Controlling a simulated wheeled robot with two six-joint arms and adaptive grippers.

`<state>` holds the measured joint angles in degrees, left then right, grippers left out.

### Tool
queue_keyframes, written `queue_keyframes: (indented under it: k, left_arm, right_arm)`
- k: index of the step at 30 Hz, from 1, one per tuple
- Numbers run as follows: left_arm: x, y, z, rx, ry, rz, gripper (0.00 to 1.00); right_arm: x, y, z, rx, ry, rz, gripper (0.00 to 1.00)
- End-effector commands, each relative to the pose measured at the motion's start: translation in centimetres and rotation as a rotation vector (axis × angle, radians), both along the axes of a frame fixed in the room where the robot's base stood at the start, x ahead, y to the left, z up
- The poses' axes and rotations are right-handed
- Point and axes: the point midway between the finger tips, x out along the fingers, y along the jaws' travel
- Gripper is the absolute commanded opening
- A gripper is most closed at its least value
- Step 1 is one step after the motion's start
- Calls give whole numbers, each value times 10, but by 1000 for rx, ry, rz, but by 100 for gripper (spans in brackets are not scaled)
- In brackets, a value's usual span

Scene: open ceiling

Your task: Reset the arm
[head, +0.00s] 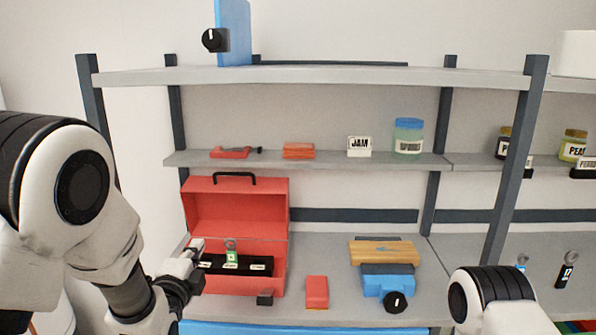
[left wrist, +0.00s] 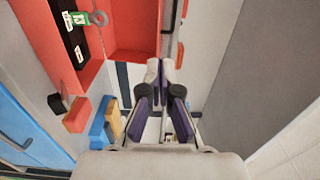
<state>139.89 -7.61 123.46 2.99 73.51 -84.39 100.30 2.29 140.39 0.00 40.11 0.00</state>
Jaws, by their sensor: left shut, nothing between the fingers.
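My left arm comes in from the left in the head view. Its gripper (head: 194,252) is at the left front edge of an open red toolbox (head: 236,212) on the lower shelf. In the left wrist view the gripper (left wrist: 161,70) is shut and empty, its fingertips together beside the toolbox wall (left wrist: 135,25). A green-tagged key or ring (head: 231,252) lies in the toolbox's black tray. Whether the gripper touches the toolbox, I cannot tell. My right arm shows only as a link at the bottom right; its gripper is out of view.
A red block (head: 317,291), a blue tool with a black knob (head: 388,283) and a wooden piece (head: 384,252) lie right of the toolbox. The middle shelf (head: 330,160) holds a jar (head: 408,137) and small items. Dark posts (head: 515,160) frame the shelving.

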Motion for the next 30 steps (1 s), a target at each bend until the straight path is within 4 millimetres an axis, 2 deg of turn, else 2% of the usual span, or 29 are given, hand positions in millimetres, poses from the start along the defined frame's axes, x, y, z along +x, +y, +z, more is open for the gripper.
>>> queue_keyframes:
  k: [8, 11, 14, 17, 18, 20, 21, 23, 24, 27, 30]
  left_arm:
    - [-16, 11, -92, -19, 171, 21, 0]
    - [-31, 17, -136, -28, 263, 32, 0]
    - [-57, 23, -191, -64, 396, 52, 0]
    - [-101, 31, -258, -157, 580, 99, 0]
    - [-124, 34, -286, -211, 667, 130, 0]
    - [-164, 39, -325, -308, 801, 194, 0]
    - [-193, 41, -347, -381, 890, 250, 0]
    - [-240, 44, -376, -504, 1023, 360, 0]
    - [-274, 45, -392, -593, 1110, 452, 0]
    - [-350, 46, -409, -861, 1273, 778, 0]
    - [-381, 43, -405, -1064, 1290, 1052, 0]
  right_arm:
    - [0, 0, 0, 0, 0, 0, 0]
    - [0, 0, 0, 0, 1, 0, 0]
    - [0, 0, 0, 0, 1, 0, 0]
    - [0, 0, -1, 0, 0, 0, 0]
    - [0, 0, -1, 0, 0, 0, 0]
    - [0, 0, 0, 0, 0, 0, 0]
    - [0, 0, 0, 0, 0, 0, 0]
    - [0, 0, 0, 0, 0, 0, 0]
    - [0, 0, 0, 0, 0, 0, 0]
    - [0, 0, 0, 0, 1, 0, 0]
    - [0, 0, 0, 0, 1, 0, 0]
